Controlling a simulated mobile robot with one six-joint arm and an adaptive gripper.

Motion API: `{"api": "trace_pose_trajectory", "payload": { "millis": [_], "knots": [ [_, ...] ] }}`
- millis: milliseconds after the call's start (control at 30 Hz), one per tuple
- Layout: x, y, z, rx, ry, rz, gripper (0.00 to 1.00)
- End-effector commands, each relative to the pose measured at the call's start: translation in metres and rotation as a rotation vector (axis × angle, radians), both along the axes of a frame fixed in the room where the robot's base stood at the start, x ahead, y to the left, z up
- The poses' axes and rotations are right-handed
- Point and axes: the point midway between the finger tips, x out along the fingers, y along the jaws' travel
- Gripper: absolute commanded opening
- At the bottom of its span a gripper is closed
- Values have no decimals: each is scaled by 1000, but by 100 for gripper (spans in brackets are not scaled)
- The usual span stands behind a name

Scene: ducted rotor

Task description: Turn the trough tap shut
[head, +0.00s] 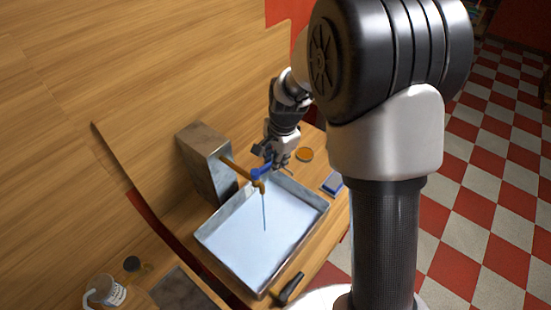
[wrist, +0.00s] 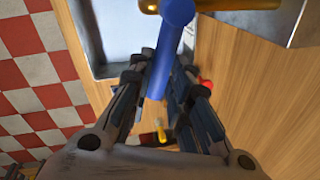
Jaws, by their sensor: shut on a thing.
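The brass tap (head: 236,170) sticks out from a grey block over the trough, and its pipe also shows in the wrist view (wrist: 235,4). Its blue handle (head: 262,174) is on top near the spout. A thin stream of water (head: 265,212) falls from the spout into the metal trough (head: 318,222), which holds pale water. My gripper (head: 270,157) is at the handle. In the wrist view, my gripper (wrist: 161,78) is shut on the blue handle (wrist: 170,45), which runs between the two fingers. The fingers partly hide it.
A grey block (head: 205,160) stands behind the trough. A black-handled tool (head: 290,288) lies by the near edge.

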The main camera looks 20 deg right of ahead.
Motion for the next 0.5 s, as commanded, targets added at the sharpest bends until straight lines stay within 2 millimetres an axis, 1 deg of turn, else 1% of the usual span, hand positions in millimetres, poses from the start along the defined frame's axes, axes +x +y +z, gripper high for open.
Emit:
{"api": "trace_pose_trajectory", "payload": {
  "millis": [33, 133, 500],
  "knots": [
    [0, 0, 0, 0, 0, 0, 7],
    [0, 0, 0, 0, 0, 0, 0],
    [0, 0, 0, 0, 0, 0, 0]
  ]
}}
